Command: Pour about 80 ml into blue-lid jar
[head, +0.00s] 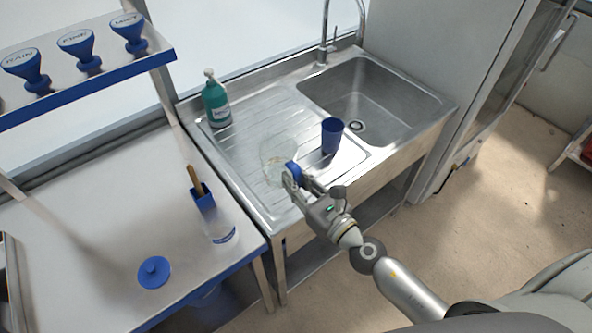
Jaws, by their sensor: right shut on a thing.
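My right gripper (294,180) is over the front of the sink's drainboard. It is shut on the blue handle (292,170) of a clear, see-through jug (273,158), which is hard to make out against the steel. I cannot tell how much liquid is in the jug. A round blue lid with a knob (153,272) is on the white bench at the left. A clear container with a blue mark (221,235) stands near the bench's right edge; I cannot tell whether it is the jar. My left gripper is out of view.
A blue cup (332,136) stands on the drainboard (245,150) beside the sink basin (365,95). A green pump bottle (216,101) stands at the back left. A blue holder with a wooden handle (203,199) is on the bench (90,215). Blue stampers (77,47) sit on the shelf above.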

